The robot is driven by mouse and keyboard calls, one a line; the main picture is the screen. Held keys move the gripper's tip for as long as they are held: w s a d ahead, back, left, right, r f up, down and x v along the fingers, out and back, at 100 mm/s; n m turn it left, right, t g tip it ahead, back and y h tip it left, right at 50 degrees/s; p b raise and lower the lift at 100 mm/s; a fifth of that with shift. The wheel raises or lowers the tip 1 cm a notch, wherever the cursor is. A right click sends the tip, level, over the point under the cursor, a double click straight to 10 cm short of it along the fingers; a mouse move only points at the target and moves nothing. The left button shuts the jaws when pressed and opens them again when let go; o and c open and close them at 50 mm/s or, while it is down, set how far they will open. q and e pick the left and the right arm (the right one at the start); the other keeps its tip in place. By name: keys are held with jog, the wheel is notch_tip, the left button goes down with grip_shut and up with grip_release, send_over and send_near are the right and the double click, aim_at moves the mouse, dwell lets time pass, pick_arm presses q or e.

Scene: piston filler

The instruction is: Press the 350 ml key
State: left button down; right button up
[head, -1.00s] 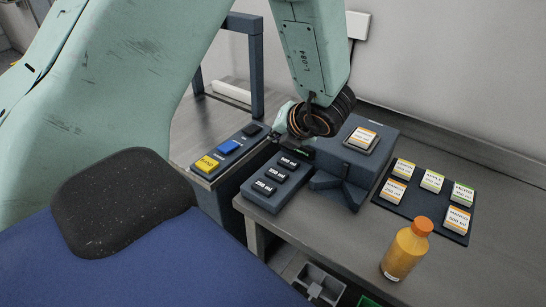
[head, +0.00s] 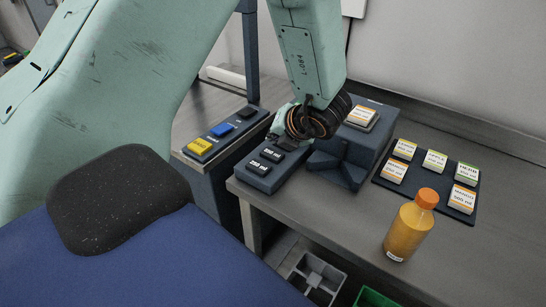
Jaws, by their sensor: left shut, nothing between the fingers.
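The dark key block (head: 243,176) stands at the bench's left end, with a row of black keys labelled in ml. Two keys show: the near one (head: 259,167) and the one behind it (head: 271,155), which by its place in the row looks like the 350 ml key; the print is too small to read surely. My left gripper (head: 288,143) points down at the far end of the block, shut and empty, and hides the far key. I cannot tell whether its tips touch the block. My right gripper is out of view.
A panel with yellow (head: 200,146), blue (head: 222,130) and black buttons is to the left. A dark box (head: 345,148) with a label card stands close right of my gripper. An orange bottle (head: 408,232) and a label tray (head: 416,191) are further right.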

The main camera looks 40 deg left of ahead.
aim_at(272, 154)
pick_arm(q)
jog(key=shift+a+f+b, duration=0.2)
jog(key=shift+f+b, duration=0.35)
jog(key=shift+f, duration=0.5)
jog(key=shift+d+r, duration=0.1)
jog(key=shift+d, duration=0.05)
jog(key=shift+s, duration=0.1)
dwell(0.4)
jog(key=shift+f+b, duration=0.35)
jog(key=shift+f, duration=0.1)
